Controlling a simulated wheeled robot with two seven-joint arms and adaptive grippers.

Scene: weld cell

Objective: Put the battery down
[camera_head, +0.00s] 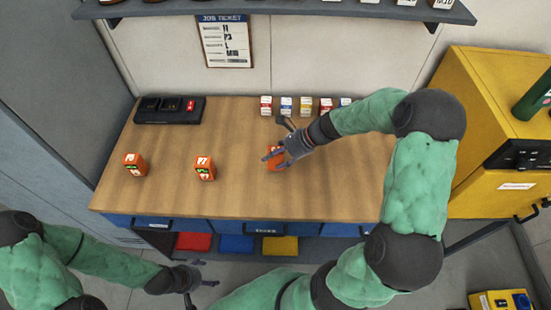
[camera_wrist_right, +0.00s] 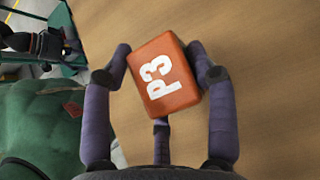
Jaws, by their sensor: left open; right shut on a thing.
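An orange battery marked P3 (camera_wrist_right: 163,75) is between the fingers of my right gripper (camera_wrist_right: 163,72) in the right wrist view. In the head view that battery (camera_head: 274,158) is at the middle of the wooden workbench (camera_head: 230,125), partly hidden by my right gripper (camera_head: 273,154). My right gripper is shut on it. I cannot tell whether its underside touches the bench. Two more orange batteries stand on the bench, one at the far left (camera_head: 135,165) and one left of the middle (camera_head: 204,168). My left gripper (camera_head: 203,275) is open and empty, low in front of the bench.
A black charger-like unit (camera_head: 169,110) lies at the bench's back left. Several small coloured boxes (camera_head: 286,105) line the back edge. Red, blue and yellow bins (camera_head: 237,243) sit under the bench. A yellow cabinet (camera_head: 480,120) stands at the right. The bench between the batteries is clear.

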